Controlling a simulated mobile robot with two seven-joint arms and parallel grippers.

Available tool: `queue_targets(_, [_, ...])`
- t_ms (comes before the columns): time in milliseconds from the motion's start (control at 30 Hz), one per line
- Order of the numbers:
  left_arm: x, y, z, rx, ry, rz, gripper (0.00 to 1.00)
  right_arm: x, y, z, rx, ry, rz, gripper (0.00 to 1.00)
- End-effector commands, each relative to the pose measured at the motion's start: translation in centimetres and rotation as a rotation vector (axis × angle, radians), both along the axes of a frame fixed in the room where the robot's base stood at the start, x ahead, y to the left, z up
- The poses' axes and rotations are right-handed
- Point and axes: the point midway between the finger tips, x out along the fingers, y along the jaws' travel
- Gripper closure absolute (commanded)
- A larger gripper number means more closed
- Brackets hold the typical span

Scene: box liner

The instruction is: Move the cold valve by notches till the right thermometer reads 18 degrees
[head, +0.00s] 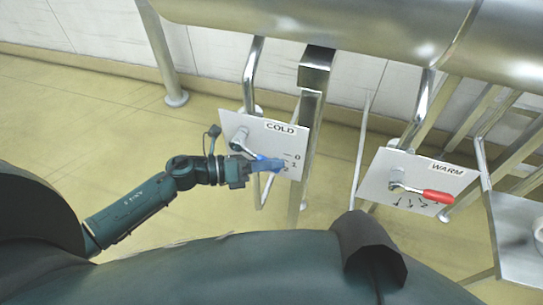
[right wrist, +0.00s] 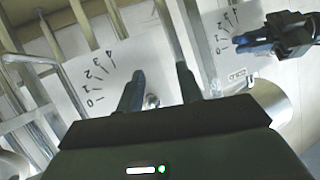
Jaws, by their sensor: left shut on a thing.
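The cold valve's white plate (head: 260,133), labelled COLD, stands at the middle of the head view, with a metal pivot and a blue lever handle (head: 270,164). My left gripper (head: 252,168) is shut on this handle. The handle's tip lies near marks 1 and 2; the exact notch is hard to tell. The cold plate also shows at the right wrist view's upper right (right wrist: 219,22), with my left gripper over it. My right gripper (right wrist: 160,82) is open, with nothing between its fingers, in front of the warm plate. No thermometer is in view.
The warm valve's plate (head: 391,166) stands to the right, with a red lever (head: 437,196) pointing right. A metal post (head: 309,130) separates the plates. A large metal pipe (head: 350,25) runs above. A grey shelf (head: 515,230) is at far right.

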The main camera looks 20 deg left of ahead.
Motion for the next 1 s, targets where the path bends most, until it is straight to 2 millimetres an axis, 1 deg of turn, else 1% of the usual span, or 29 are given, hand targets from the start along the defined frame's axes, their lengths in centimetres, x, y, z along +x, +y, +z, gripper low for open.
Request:
queue_targets(33, [0.0,0.3,0.5,0.063,-0.002,-0.003,1.00,0.4,0.4,0.6,0.002,0.027,0.008,0.64])
queue_targets(233, [0.0,1.1,-1.0,0.220,-0.005,-0.002,1.00,0.4,0.7,0.9,-0.025,0.069,0.024,0.64])
queue_targets(400, [0.0,1.4,-1.7,0.262,-0.008,-0.001,1.00,0.3,0.6,0.8,-0.039,0.072,0.027,0.64])
queue_targets(633, [0.0,1.4,-1.8,0.261,-0.008,-0.002,1.00,0.3,0.6,0.7,-0.039,0.071,0.027,0.64])
queue_targets(667, [0.0,1.4,-1.8,0.261,-0.008,-0.002,0.79,0.3,0.6,0.7,-0.039,0.071,0.027,0.64])
queue_targets(900, [0.0,1.4,-1.8,0.261,-0.009,-0.001,0.60,0.3,0.5,0.7,-0.040,0.071,0.026,0.64])
queue_targets(1000, [0.0,1.4,-1.8,0.260,-0.009,-0.001,0.59,0.3,0.5,0.7,-0.040,0.071,0.026,0.64])
